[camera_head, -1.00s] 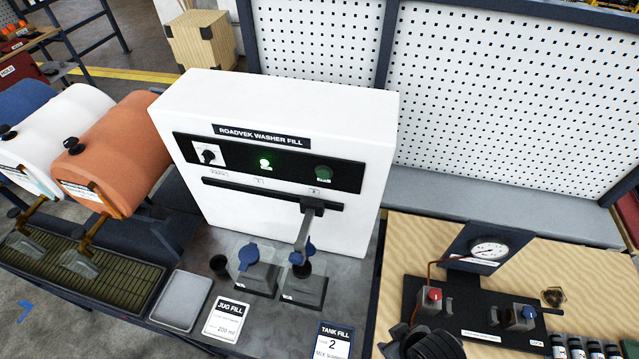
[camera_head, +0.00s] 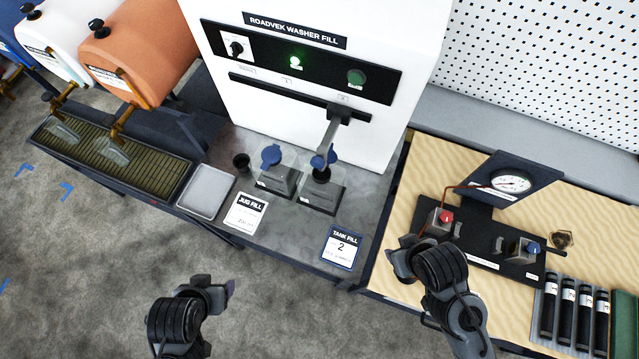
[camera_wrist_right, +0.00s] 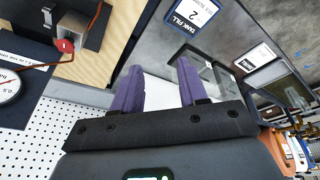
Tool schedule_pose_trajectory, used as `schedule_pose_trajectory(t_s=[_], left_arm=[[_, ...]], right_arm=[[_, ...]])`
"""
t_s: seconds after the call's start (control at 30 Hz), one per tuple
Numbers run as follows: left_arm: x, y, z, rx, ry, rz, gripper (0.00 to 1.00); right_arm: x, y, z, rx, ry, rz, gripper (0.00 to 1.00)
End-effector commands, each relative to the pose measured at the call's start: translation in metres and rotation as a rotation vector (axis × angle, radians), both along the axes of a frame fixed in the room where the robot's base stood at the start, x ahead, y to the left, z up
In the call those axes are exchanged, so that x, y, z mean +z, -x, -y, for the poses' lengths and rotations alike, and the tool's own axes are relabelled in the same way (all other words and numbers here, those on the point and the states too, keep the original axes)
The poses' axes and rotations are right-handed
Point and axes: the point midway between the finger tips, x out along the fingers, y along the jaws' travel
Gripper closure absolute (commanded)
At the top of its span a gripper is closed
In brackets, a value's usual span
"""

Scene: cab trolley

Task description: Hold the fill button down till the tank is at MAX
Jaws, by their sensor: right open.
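The white washer fill machine (camera_head: 320,25) has a black panel with a dark green round button (camera_head: 357,77), a lit green button or lamp (camera_head: 295,62) and a knob (camera_head: 236,48). Two small clear tanks with blue caps stand below: a left one (camera_head: 278,180) and a right one (camera_head: 322,195) under the spout arm (camera_head: 330,135). Their liquid levels and MAX marks are too small to read. My right gripper (camera_head: 396,258) is open and empty, low and right of the tanks; its purple fingers (camera_wrist_right: 156,85) are apart. My left gripper (camera_head: 230,288) is over the floor, its jaw gap unclear.
The TANK FILL card (camera_head: 342,247) and JUG FILL card (camera_head: 245,213) lie at the counter's front, beside a grey tray (camera_head: 207,192). A gauge stand (camera_head: 510,182) and a red-button block (camera_head: 440,220) stand on the wooden bench near my right gripper. Orange drum (camera_head: 140,50) at left.

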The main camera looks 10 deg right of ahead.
Motion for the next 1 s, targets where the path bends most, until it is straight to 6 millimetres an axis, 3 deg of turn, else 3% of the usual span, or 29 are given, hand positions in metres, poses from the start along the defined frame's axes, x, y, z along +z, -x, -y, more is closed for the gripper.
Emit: schedule_pose_trajectory(t_s=[0.47, 0.77, 1.0], left_arm=[[0.0000, 0.0000, 0.0000, 0.000, 0.000, 0.000, 0.36], [0.0000, 0.0000, 0.0000, 0.000, 0.000, 0.000, 0.36], [0.0000, 0.0000, 0.0000, 0.000, 0.000, 0.000, 0.36]], right_arm=[[0.0002, -0.0002, -0.0018, -0.005, -0.007, 0.000, 0.57], [0.0002, -0.0001, -0.0013, -0.004, -0.005, 0.000, 1.00], [0.0000, -0.0001, 0.0003, 0.001, 0.001, 0.000, 1.00]])
